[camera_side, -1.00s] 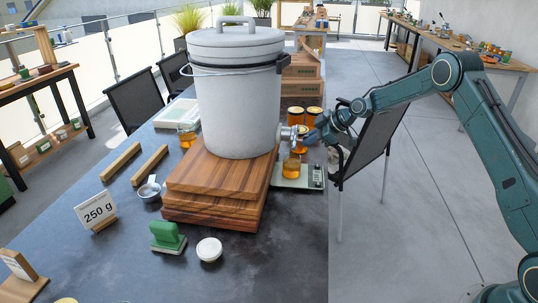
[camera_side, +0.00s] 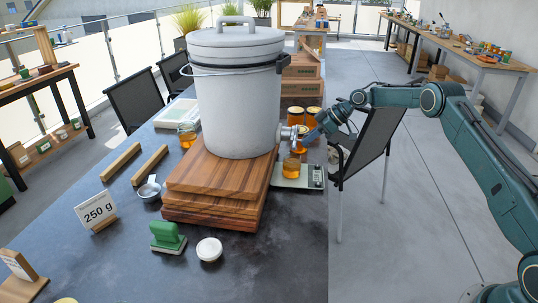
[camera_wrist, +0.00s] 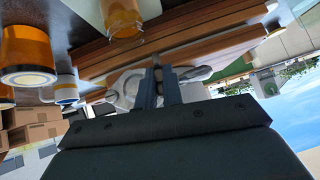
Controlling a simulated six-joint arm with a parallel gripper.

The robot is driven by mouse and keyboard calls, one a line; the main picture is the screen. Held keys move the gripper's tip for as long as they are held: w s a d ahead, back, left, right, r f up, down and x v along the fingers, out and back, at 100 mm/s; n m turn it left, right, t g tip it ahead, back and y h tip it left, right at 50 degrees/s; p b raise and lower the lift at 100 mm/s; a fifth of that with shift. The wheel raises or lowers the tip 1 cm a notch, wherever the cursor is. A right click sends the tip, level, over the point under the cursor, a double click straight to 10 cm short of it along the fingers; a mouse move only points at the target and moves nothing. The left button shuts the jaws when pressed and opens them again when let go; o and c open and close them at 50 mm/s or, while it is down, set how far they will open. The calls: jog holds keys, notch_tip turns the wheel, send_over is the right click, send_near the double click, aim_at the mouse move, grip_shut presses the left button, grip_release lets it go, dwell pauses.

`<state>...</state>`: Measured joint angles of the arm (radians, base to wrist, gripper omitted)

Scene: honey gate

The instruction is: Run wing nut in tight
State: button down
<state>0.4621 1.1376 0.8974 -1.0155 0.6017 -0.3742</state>
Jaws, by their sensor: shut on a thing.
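The white lidded bucket (camera_side: 236,100) stands on stacked wooden boards (camera_side: 215,190). Its metal honey gate (camera_side: 288,137) sticks out low on its right side. My gripper (camera_side: 302,140) is at the gate in the side view. In the wrist view my gripper (camera_wrist: 158,68) has its fingers close together in front of grey metal gate parts (camera_wrist: 130,88). It is shut on the wing nut, which is mostly hidden between the fingertips. I cannot tell how far the nut is threaded in.
A honey jar (camera_side: 291,169) stands on a scale (camera_side: 314,180) just below the gate. More honey jars (camera_side: 313,116) stand behind the gate. A black chair (camera_side: 368,145) is close to my arm.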

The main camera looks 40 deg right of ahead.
jog(key=shift+f, duration=0.15)
dwell(0.5)
jog(key=c, duration=1.5)
grip_release()
jog(key=shift+c, duration=0.2)
jog(key=v, duration=1.2)
jog(key=shift+w+d, duration=0.2)
